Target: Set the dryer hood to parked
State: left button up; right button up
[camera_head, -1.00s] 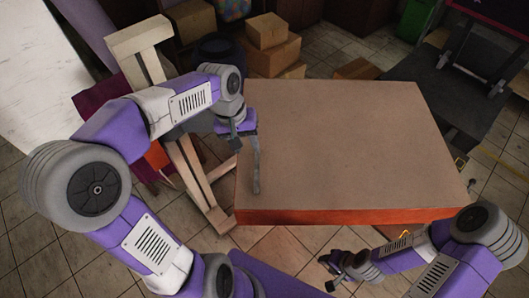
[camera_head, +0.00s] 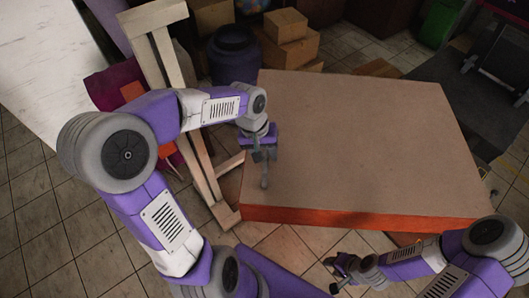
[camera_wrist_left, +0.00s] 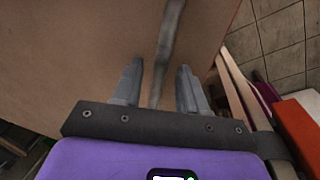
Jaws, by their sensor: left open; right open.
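No dryer hood can be made out for certain. A slim grey rod (camera_wrist_left: 168,45) runs between the fingers of my left gripper (camera_wrist_left: 160,88) in the left wrist view, over a brown surface. I cannot tell whether the rod belongs to the dryer hood. In the head view my left gripper (camera_head: 263,165) points down over the left edge of a brown-topped table (camera_head: 360,140) with an orange side. It is open, and its fingers stand apart from each other on either side of the rod. My right gripper (camera_head: 338,278) is open, low in front of the table, away from it.
A pale wooden stand (camera_head: 163,50) rises left of the table, close to my left arm. A dark blue barrel (camera_head: 234,58) and cardboard boxes (camera_head: 286,40) stand behind. A dark platform (camera_head: 440,75) lies at the right. The tabletop is mostly bare.

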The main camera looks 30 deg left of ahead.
pick_arm(q)
jog(key=shift+c, duration=0.4)
grip_shut()
jog(key=shift+w, duration=0.15)
